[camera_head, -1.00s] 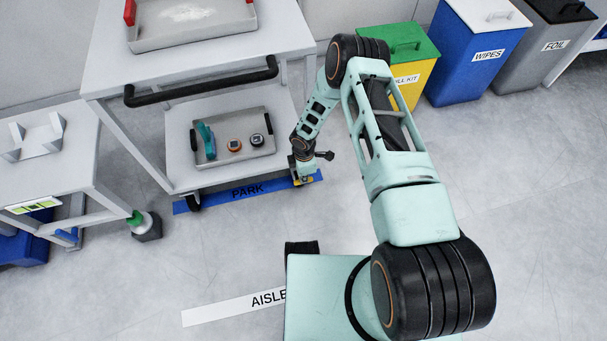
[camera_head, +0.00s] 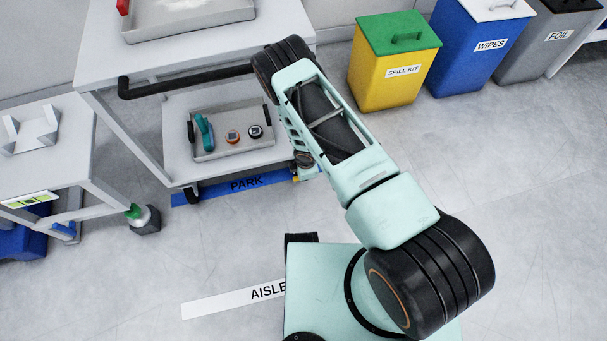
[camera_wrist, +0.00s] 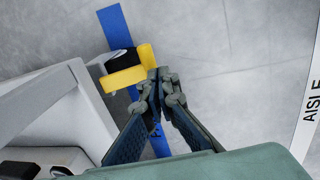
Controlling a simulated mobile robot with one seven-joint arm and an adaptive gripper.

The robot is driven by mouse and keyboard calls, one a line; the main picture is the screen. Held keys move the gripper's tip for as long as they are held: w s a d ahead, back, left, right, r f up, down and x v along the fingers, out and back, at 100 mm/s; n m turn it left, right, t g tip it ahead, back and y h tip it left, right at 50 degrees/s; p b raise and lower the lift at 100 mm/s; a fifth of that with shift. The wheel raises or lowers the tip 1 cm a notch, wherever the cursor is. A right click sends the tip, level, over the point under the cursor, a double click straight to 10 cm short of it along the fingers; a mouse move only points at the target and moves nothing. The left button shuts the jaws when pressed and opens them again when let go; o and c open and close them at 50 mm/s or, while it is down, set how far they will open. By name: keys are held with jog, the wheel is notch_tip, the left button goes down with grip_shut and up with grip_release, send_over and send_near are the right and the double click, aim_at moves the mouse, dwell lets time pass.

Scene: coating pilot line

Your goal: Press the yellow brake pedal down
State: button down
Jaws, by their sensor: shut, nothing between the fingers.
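The yellow brake pedal (camera_wrist: 124,79) is at the cart's lower corner, over a black caster and the blue floor strip. It has a flat bar and a second yellow part behind it. In the head view only a sliver of the yellow pedal (camera_head: 297,179) shows, the rest hidden behind my arm. My gripper (camera_wrist: 158,78) is shut and empty, pointing at the floor. In the wrist view its fingertips are just right of the bar, overlapping the yellow edge. I cannot tell whether they touch it.
The cart (camera_head: 135,135) has a push handle (camera_head: 190,83) and a lower tray (camera_head: 212,153) holding small items. A blue PARK strip (camera_head: 215,190) lies under it. A side table (camera_head: 75,150) stands left. Bins, including the spill kit bin (camera_head: 385,85), stand behind. Open floor lies right.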

jog(key=shift+s+d+f+b, duration=0.1)
jog(key=shift+f+b, duration=0.7)
jog(key=shift+f, duration=0.25)
jog(key=shift+r, duration=0.1)
